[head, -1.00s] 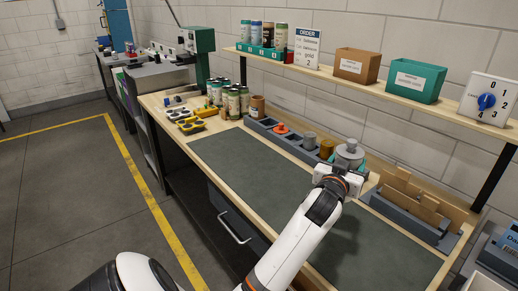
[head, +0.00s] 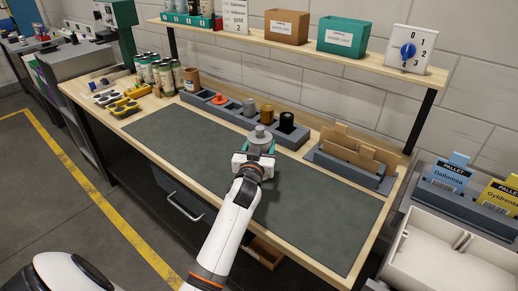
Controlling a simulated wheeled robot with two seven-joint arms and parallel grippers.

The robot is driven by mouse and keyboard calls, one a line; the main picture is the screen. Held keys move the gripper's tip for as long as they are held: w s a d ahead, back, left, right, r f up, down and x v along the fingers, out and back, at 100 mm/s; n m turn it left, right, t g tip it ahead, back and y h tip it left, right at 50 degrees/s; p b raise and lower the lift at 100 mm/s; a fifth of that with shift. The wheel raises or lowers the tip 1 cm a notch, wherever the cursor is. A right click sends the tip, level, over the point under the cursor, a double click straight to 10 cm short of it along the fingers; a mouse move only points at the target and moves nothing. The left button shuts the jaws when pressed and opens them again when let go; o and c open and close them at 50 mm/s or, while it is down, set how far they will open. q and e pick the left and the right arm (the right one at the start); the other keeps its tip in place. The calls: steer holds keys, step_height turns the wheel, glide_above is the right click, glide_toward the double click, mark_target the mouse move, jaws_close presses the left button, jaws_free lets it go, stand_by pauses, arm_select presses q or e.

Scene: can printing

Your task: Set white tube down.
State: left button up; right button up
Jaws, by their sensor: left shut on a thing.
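My left gripper (head: 254,158) is shut on a light grey stepped cylinder (head: 260,134) with a narrower top. It may be the white tube, but it looks grey here and its lower part is hidden by the gripper. The gripper is over the back part of the dark green mat (head: 300,205), just in front of the grey rack (head: 228,114). I cannot tell if the cylinder touches the mat. My right gripper is not in view.
The rack holds an orange piece (head: 219,98), a grey one (head: 249,106), a brown one (head: 266,112) and a black one (head: 287,122). A holder with brown boards (head: 350,153) stands to the right. The mat is otherwise clear.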

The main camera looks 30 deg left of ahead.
arm_select(q)
steer(key=shift+f, duration=0.4)
steer(key=shift+f, duration=0.15)
steer(key=o, duration=1.3)
steer(key=shift+c, duration=0.2)
steer(key=shift+r, duration=0.2)
steer(key=shift+s+d+f, duration=0.1)
steer(key=shift+s+d, duration=0.1)
steer(key=shift+s, duration=0.15)
steer(key=b+v, duration=0.1)
steer(key=v, duration=1)
steer(key=shift+s+b, duration=0.15)
steer(key=shift+b, duration=0.15)
